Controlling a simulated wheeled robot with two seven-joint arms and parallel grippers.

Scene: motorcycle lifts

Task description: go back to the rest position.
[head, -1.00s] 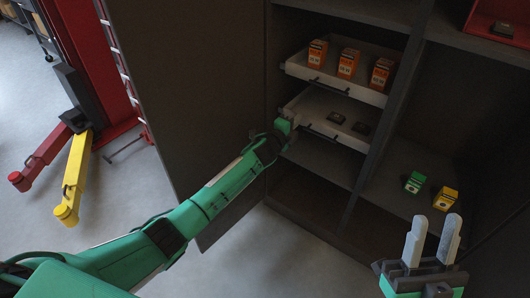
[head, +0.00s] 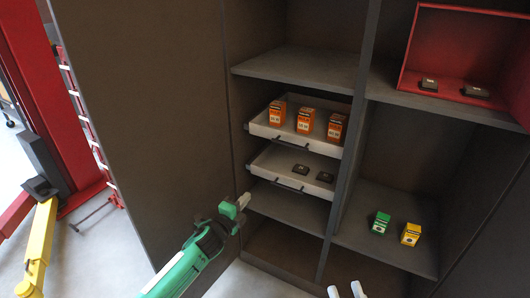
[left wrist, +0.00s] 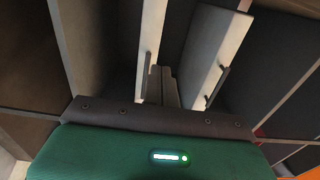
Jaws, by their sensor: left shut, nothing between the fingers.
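My left gripper (head: 242,202) is shut and empty, in front of the cabinet's left side, just below and left of the lower drawer's front (head: 290,184). In the left wrist view its closed fingers (left wrist: 162,86) point toward two pale drawer fronts with dark handles. My right gripper (head: 345,291) shows only its two fingertips at the bottom edge of the head view. They are apart with nothing between them.
The upper drawer (head: 262,130) holds three orange boxes; the lower one holds two dark blocks (head: 301,169). Both stand pulled out. A green box (head: 380,222) and a yellow box (head: 410,234) stand on a right shelf. A red bin (head: 413,52) sits above. A large dark panel (head: 150,110) is at left.

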